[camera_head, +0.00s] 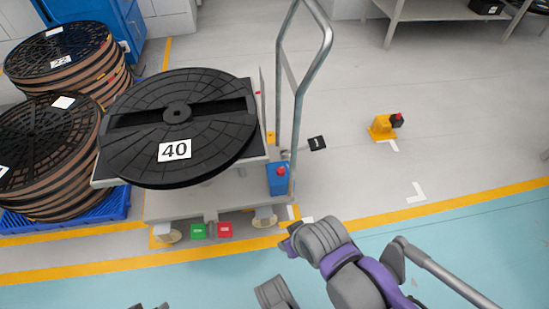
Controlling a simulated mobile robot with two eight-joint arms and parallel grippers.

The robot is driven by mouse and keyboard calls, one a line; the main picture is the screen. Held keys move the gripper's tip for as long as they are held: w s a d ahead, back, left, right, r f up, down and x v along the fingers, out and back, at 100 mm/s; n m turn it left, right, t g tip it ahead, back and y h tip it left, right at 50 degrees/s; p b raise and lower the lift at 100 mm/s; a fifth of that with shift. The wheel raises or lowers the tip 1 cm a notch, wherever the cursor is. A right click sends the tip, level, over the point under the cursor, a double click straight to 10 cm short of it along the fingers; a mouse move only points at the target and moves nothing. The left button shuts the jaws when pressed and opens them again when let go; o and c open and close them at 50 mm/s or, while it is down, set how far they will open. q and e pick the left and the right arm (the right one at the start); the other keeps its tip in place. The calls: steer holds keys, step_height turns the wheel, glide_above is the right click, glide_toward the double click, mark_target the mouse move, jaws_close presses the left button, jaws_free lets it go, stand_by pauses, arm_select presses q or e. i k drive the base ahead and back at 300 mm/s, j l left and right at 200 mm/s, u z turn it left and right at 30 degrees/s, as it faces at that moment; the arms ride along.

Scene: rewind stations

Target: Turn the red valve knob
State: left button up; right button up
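A small red knob (281,171) sits on top of a blue box (279,182) at the right front corner of the cart, beside the foot of the metal handle. I cannot tell for sure that it is the valve knob, as a small red part (397,117) also shows on a yellow device (382,127) on the floor at right. Grey and purple links of my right arm fill the lower middle, below and right of the blue box, apart from the knob. No gripper can be made out. Small dark tips at the bottom edge are too cut off to identify.
A grey cart (180,207) carries a large black reel (215,140) labelled 40. The tall cart handle (297,105) rises beside the knob. Stacked reels (75,80) stand at left. Floor at right is mostly clear.

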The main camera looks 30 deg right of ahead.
mark_target(280, 170)
steer(key=i+l+u, duration=0.15)
steer(key=l+u, duration=0.15)
steer(key=l, duration=0.3)
steer(key=i+l+u, duration=0.1)
steer(key=l+u, duration=0.2)
steer(key=l, duration=0.35)
steer(key=l+u, duration=0.3)
steer(key=l, duration=0.35)
steer(key=l+u, duration=0.3)
steer(key=l, duration=0.35)
steer(key=k+l+u, duration=0.1)
steer(key=l+u, duration=0.2)
steer(key=l, duration=0.35)
steer(key=k+l+u, duration=0.15)
steer(key=l+u, duration=0.15)
steer(key=l, duration=0.3)
